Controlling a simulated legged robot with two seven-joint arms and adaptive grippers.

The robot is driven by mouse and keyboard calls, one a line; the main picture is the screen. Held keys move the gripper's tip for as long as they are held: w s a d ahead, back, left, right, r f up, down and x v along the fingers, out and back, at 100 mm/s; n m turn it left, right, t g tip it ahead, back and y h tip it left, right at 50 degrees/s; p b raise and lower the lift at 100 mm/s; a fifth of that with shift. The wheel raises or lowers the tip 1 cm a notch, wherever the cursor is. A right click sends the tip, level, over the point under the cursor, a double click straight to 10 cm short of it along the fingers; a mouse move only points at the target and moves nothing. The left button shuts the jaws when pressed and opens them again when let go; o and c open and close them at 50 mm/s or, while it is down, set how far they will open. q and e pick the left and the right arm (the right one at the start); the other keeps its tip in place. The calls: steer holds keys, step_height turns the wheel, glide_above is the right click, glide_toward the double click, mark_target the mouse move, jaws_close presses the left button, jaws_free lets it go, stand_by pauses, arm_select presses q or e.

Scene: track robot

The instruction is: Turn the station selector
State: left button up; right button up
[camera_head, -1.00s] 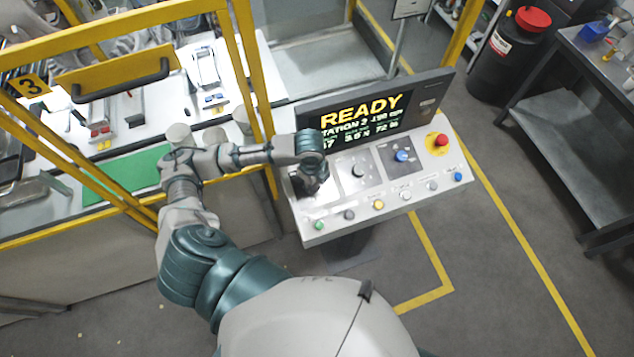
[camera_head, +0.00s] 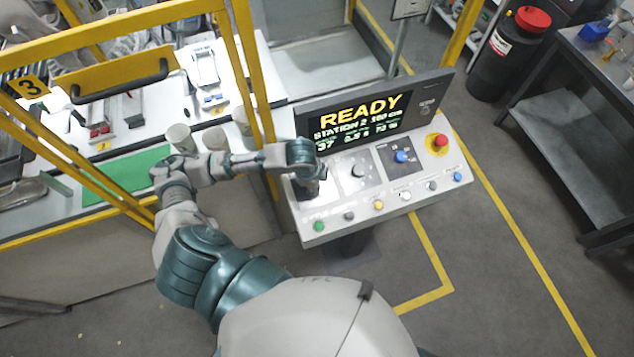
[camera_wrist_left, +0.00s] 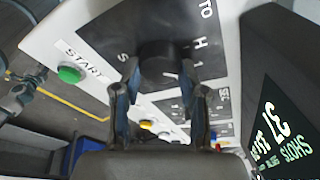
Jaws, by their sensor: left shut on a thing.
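A grey control console (camera_head: 330,216) stands at the middle right in the head view. My left gripper (camera_head: 308,190) reaches down onto the leftmost dial area of its panel, where my wrist hides the knob. In the left wrist view a black round knob (camera_wrist_left: 160,62) sits on a dark plate with white lettering. My left gripper (camera_wrist_left: 157,88) is shut on this knob, one finger on each side. Lettering around the knob is only partly visible. My right gripper is not in view.
A screen (camera_head: 360,118) above the panel reads READY and STATION 2. Several coloured buttons line the front edge, with a green one (camera_head: 319,226) nearest my gripper. A red emergency button (camera_head: 440,141) is at the right. Yellow guard posts (camera_head: 243,60) stand left of the console.

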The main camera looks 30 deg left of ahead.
mark_target(306, 192)
arm_select(q)
steer(key=shift+a, duration=0.25)
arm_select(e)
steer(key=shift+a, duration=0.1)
arm_select(q)
steer(key=o, duration=1)
steer(key=shift+c, duration=0.2)
steer(key=shift+o, duration=0.9)
steer(key=shift+f, duration=0.1)
steer(key=shift+a, duration=0.25)
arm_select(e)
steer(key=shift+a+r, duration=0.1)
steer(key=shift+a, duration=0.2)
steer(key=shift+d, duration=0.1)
arm_select(q)
steer(key=shift+a+r, duration=0.1)
steer(key=shift+r, duration=0.1)
steer(key=v, duration=1.1)
steer(key=shift+r, duration=0.25)
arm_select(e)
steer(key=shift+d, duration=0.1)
